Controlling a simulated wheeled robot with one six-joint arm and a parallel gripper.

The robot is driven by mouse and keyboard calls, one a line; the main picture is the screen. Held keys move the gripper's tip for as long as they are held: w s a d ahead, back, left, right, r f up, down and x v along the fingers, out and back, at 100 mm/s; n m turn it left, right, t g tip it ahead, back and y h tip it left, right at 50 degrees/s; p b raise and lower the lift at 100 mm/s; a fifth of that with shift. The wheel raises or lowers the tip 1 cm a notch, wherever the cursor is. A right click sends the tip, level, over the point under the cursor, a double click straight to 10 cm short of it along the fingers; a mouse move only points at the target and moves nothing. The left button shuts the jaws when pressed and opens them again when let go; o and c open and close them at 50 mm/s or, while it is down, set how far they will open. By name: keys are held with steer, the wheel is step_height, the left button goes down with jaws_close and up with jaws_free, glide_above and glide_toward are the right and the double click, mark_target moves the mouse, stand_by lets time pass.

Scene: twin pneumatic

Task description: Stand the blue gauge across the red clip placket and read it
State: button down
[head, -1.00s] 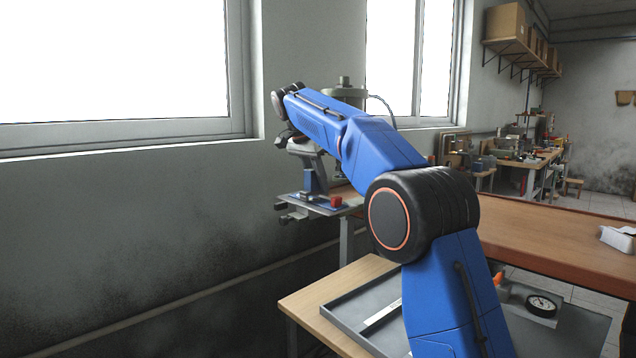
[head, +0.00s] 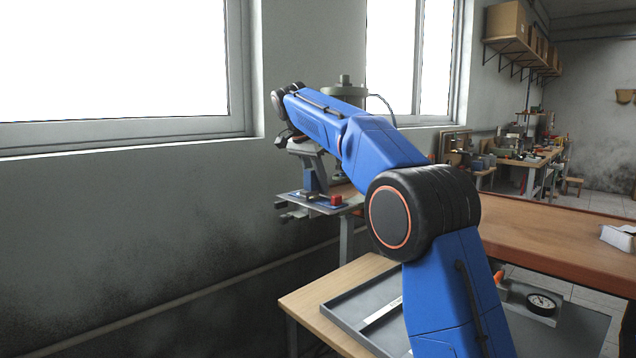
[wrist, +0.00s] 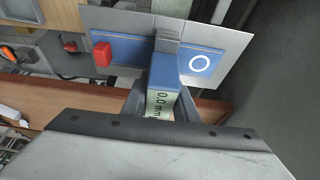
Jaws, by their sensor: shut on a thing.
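The blue gauge (wrist: 163,72) is between my gripper's fingers (wrist: 162,103), which are shut on it. Its pale display reads "0.0 mm" in the wrist view, with the lower edge cut off. A grey part (wrist: 166,45) at the gauge's far end lies across the blue placket band (wrist: 127,52). I cannot tell whether it touches the band. The red clip (wrist: 102,53) is on the band to the left, apart from the gauge. In the head view the gauge (head: 310,181) looks upright over the placket, beside the red clip (head: 336,199). My arm partly hides the gripper there.
The placket lies on a flat grey plate (wrist: 225,40) with a white ring mark (wrist: 200,63) at right. A wall is close behind it. A grey tray (head: 345,325) and a dial gauge (head: 541,302) are nearer. A brown bench (head: 545,235) stands at right.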

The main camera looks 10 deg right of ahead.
steer(key=shift+f, duration=0.35)
stand_by(0.3)
steer(key=c, duration=1.3)
jaws_free()
steer(key=shift+c, duration=0.2)
